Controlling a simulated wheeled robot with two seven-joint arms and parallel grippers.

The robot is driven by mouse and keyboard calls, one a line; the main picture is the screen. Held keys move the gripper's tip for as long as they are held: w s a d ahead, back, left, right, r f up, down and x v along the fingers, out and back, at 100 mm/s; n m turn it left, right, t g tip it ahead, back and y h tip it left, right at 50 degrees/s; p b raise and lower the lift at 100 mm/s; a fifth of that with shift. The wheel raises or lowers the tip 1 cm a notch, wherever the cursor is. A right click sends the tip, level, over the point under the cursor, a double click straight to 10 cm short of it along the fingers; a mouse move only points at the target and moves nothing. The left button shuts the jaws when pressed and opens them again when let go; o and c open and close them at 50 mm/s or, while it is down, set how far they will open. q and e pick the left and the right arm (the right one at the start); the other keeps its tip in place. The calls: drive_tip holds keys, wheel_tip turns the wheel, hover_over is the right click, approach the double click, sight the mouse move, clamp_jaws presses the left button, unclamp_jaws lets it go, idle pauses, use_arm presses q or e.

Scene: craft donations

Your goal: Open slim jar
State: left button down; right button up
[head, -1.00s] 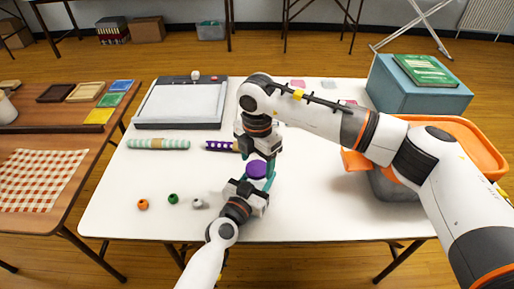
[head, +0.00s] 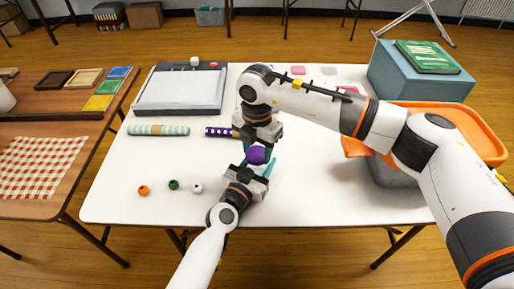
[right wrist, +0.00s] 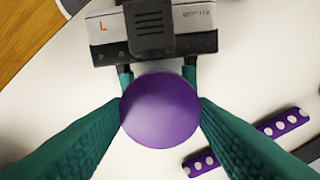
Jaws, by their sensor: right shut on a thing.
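The slim jar shows only by its round purple lid (head: 256,155), near the middle of the table; its body is hidden under the lid and between the grippers. My right gripper (head: 262,149) comes down from above and is shut on the lid, with a teal finger on either side of it in the right wrist view (right wrist: 160,115). My left gripper (head: 258,168) reaches in from the front, lower down. In the right wrist view its two fingers (right wrist: 158,76) close in on the jar just under the lid. I cannot tell whether the jar touches the table.
A purple dotted roll (head: 218,132) lies close behind the grippers, a pale green roll (head: 158,130) farther left. Orange (head: 143,190), green (head: 174,185) and white beads (head: 197,188) lie at front left. A paper trimmer (head: 180,92) stands behind, an orange-rimmed bin (head: 450,112) at right.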

drive_tip(key=n, duration=1.4)
drive_tip(key=shift+r, duration=0.1)
drive_tip(key=n, duration=3.8)
drive_tip(key=shift+r, duration=0.1)
drive_tip(key=shift+r, duration=0.1)
